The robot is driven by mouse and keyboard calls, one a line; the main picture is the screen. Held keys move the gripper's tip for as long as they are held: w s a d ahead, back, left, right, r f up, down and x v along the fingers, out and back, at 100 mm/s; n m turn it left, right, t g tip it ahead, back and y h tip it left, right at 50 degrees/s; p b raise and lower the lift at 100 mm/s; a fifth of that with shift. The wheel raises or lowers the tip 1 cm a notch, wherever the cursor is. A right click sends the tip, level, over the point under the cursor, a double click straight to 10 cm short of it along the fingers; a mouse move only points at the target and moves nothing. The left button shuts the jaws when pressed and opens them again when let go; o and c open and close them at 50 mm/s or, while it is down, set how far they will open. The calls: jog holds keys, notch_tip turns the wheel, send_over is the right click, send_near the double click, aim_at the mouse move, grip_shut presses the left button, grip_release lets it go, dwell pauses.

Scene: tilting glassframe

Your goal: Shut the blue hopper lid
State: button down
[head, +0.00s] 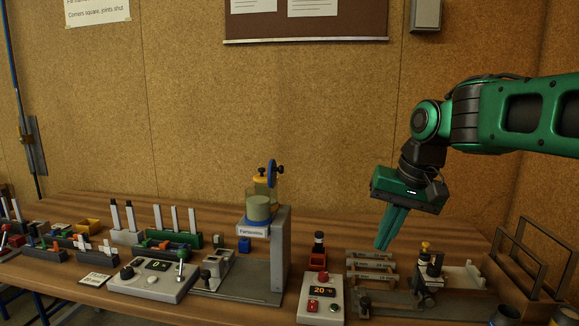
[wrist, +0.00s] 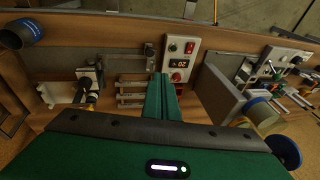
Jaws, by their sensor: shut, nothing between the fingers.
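The blue hopper lid (head: 271,173) stands upright, swung open, at the top of the hopper (head: 259,206). In the wrist view the lid (wrist: 284,151) is a dark blue disc at the lower right, beside the hopper (wrist: 262,111). My gripper (head: 383,246) is shut and empty. It points down, well to the right of the hopper and lid, touching neither. In the wrist view its green fingers (wrist: 162,80) are together above the bench.
A grey upright stand (head: 281,250) carries the hopper. Right of it is a control box (head: 321,296) reading 20. Metal bars (head: 371,266) lie below my gripper. A wire rack (head: 530,262) stands at the far right. The space above the bench between gripper and hopper is free.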

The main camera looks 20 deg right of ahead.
jog(key=w+a+r+t, duration=0.1)
jog(key=w+a+r, duration=0.25)
jog(key=r, duration=0.35)
jog(key=w+a+r+n+t+y, duration=0.1)
jog(key=w+a+r, duration=0.1)
jog(key=w+r, duration=0.35)
jog(key=w+a+r+t, duration=0.1)
jog(key=w+a+r, duration=0.1)
jog(key=r, duration=0.6)
jog(key=w+a+f, duration=0.5)
jog(key=w+f, duration=0.2)
jog(key=f, duration=0.1)
jog(key=shift+w+a, duration=0.25)
jog(key=shift+w, duration=0.15)
jog(key=shift+r, duration=0.1)
